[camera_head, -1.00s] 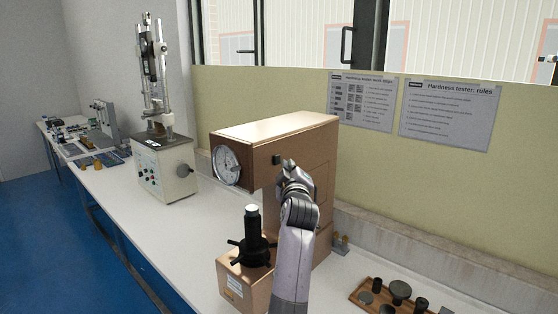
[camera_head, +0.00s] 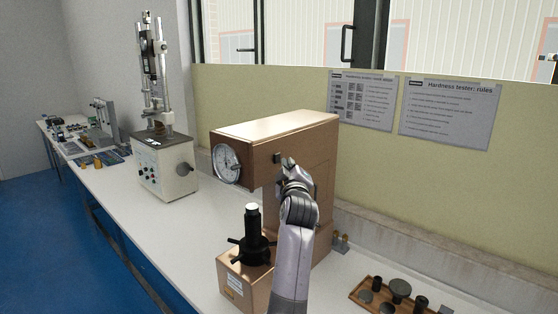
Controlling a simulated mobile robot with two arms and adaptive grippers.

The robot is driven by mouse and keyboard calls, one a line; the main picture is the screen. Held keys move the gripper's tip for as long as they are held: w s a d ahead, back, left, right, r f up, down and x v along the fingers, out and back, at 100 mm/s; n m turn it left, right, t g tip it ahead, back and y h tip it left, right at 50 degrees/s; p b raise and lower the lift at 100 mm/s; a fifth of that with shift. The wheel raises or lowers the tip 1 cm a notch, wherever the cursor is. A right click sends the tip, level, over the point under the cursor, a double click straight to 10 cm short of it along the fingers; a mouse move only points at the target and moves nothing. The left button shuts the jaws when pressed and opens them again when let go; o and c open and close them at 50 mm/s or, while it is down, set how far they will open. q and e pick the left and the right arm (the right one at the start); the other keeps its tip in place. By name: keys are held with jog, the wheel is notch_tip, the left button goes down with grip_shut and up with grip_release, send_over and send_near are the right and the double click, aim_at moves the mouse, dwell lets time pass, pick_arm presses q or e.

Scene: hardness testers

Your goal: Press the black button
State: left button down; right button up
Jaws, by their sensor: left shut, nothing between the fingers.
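The brown hardness tester (camera_head: 270,134) stands on the white bench, with a round dial (camera_head: 226,164) on its front. A small black button (camera_head: 277,158) is on the side of its upper body. My left gripper (camera_head: 289,163) is at that side, just right of the button in the picture. It is shut and empty. My arm hides part of the tester's side. I cannot tell whether the fingertips touch the button or the tester. My right gripper is out of view.
A black spindle with handles (camera_head: 252,240) rises from the tester's base. A wooden tray (camera_head: 361,295) with dark round pieces lies at the lower right. A tall tester (camera_head: 165,170) stands to the left on the bench (camera_head: 130,210). A wall is behind.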

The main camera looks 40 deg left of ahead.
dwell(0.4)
pick_arm(q)
jog(key=shift+a, duration=0.45)
jog(key=shift+a, duration=0.3)
dwell(0.5)
jog(key=shift+d, duration=0.1)
jog(key=shift+d+b, duration=0.45)
jog(key=shift+d, duration=0.25)
